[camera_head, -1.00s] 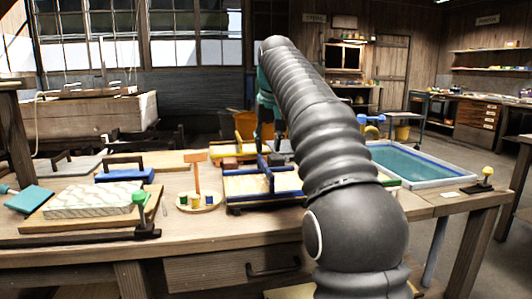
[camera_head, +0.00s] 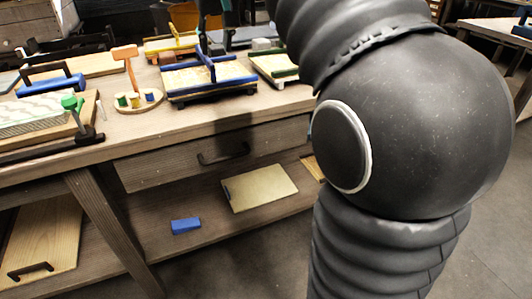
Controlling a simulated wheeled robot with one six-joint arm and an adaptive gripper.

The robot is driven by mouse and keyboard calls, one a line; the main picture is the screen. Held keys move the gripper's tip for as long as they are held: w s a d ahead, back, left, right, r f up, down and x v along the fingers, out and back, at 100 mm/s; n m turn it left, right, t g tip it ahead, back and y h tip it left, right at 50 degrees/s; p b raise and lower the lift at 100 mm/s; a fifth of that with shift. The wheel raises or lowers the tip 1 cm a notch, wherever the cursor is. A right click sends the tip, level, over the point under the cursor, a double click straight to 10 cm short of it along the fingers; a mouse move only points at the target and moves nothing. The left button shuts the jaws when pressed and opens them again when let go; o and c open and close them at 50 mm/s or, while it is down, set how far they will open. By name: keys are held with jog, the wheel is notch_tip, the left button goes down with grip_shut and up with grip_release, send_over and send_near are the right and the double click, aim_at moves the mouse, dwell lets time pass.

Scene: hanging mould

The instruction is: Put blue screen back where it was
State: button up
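A blue-framed screen (camera_head: 176,93) with a pale mesh and an upright blue bar lies on the workbench (camera_head: 200,123), behind its front edge and above the drawer. It looks flat on the bench top, and nothing of mine is seen touching it. My arm fills the right side of the view and leaves through the top edge.
A yellow-framed screen (camera_head: 158,48) and a green-framed screen (camera_head: 272,78) flank the blue one. A round tray (camera_head: 128,107) with small pots stands left. A blue block (camera_head: 186,226) and a pale board (camera_head: 260,187) lie on the lower shelf.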

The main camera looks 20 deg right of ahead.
jog(key=s+f, duration=2.4)
jog(key=s, duration=0.1)
jog(key=shift+s+f+t, duration=0.2)
jog(key=shift+s+t, duration=0.15)
jog(key=shift+t, duration=0.05)
jog(key=shift+a, duration=0.1)
